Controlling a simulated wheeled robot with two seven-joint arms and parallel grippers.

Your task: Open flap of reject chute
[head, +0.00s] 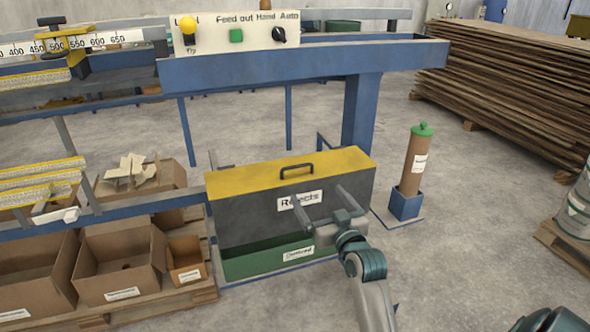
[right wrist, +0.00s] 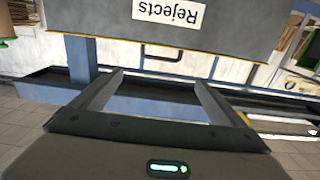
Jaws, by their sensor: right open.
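The reject chute is a dark grey box (head: 240,220) with a "Rejects" label on its front. Its yellow flap (head: 240,178) lies shut across the top and carries a black handle (head: 297,170). In the right wrist view the grey front (right wrist: 110,18) appears upside down, with the handle (right wrist: 163,56) beyond the fingertips. My right gripper (head: 317,192) is open and empty in front of the chute, below the handle in the head view. Its spread fingers also show in the right wrist view (right wrist: 158,78). Contact with the chute cannot be told. My left gripper is out of view.
A green bin (head: 240,265) sits below the chute. Cardboard boxes (head: 120,265) stand on a pallet at the left. A blue post (head: 360,110) rises behind the chute, under a blue beam (head: 300,62). A brown cylinder (head: 415,160) in a blue holder stands at the right.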

